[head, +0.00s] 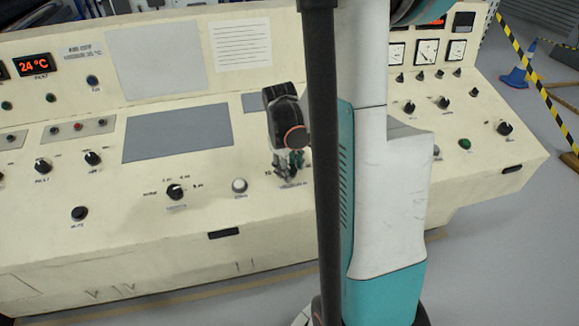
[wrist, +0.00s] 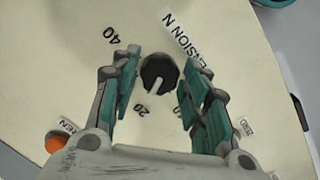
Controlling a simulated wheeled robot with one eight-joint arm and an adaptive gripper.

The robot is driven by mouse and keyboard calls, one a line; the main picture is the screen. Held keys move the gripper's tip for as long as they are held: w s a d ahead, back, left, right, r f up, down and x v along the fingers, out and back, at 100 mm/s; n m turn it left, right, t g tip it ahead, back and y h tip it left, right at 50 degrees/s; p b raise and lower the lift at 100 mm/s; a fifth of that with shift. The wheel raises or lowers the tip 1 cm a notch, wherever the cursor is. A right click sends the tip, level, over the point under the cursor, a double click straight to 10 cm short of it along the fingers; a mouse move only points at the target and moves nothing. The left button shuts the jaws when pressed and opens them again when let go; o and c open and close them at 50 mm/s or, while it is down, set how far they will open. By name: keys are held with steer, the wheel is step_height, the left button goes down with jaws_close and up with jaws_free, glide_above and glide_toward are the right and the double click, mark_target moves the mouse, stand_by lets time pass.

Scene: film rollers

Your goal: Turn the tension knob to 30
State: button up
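The tension knob (wrist: 160,72) is round and black with a white pointer line, beside a label partly reading "TENSION N" in the wrist view. My gripper (wrist: 158,77) is open, with one teal finger pad on each side of the knob and visible gaps between.
The cream control panel (head: 120,220) carries several other black knobs, including one to the left (head: 175,192), and a white button (head: 239,185). An orange button (wrist: 56,144) shows low left in the wrist view. Striped barrier tape (head: 540,80) stands at the right.

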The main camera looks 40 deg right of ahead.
steer(key=c, duration=0.5)
steer(key=shift+o, duration=0.2)
steer(key=shift+m, duration=0.3)
steer(key=m, duration=0.4)
steer(key=shift+d+y, duration=0.1)
steer(key=shift+y, duration=0.3)
steer(key=m, duration=0.5)
steer(key=shift+s+y, duration=0.1)
steer(key=shift+y, duration=0.3)
steer(key=shift+t, duration=0.3)
steer(key=o, duration=1.1)
steer(key=shift+c, duration=0.2)
